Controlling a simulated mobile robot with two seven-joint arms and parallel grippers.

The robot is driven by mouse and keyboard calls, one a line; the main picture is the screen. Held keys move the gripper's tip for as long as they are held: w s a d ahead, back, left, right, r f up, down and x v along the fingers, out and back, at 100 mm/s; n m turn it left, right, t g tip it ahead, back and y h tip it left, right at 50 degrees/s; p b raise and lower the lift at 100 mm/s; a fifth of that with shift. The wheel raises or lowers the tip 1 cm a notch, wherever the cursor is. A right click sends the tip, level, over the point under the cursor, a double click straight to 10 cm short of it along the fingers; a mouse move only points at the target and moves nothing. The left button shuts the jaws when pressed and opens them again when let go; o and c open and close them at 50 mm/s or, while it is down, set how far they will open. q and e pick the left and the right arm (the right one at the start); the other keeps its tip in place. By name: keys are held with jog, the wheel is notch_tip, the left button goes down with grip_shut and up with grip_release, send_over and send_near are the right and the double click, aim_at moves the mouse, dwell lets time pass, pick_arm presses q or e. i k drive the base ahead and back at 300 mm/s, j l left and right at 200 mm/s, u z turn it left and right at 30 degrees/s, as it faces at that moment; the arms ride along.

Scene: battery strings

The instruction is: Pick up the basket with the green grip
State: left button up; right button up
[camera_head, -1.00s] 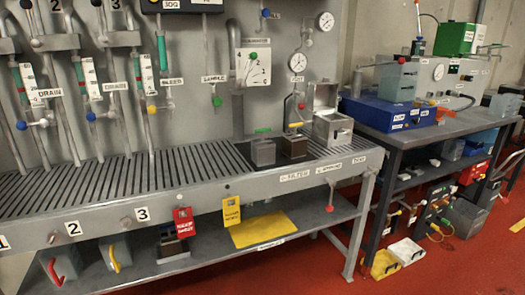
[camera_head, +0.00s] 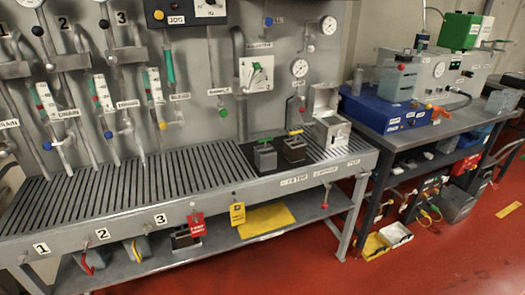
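A small grey basket with a green grip (camera_head: 265,157) stands on the black mat at the right end of the slatted bench. Just right of it on the same mat stands a dark brown basket with a yellow grip (camera_head: 294,149). Neither of my grippers shows in the head view.
The slatted grey bench (camera_head: 120,192) has a lower shelf with a yellow sheet (camera_head: 266,220). Red and yellow tags hang at the front edge. A second table (camera_head: 440,128) is at right. The red floor (camera_head: 440,250) in front is clear.

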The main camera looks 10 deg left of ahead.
aim_at(265, 155)
jog(key=i+l+u, duration=0.15)
jog(key=u, duration=0.3)
jog(key=i+l+u, duration=0.25)
jog(key=u, duration=0.15)
jog(key=i+l+u, duration=0.2)
jog(key=u, duration=0.25)
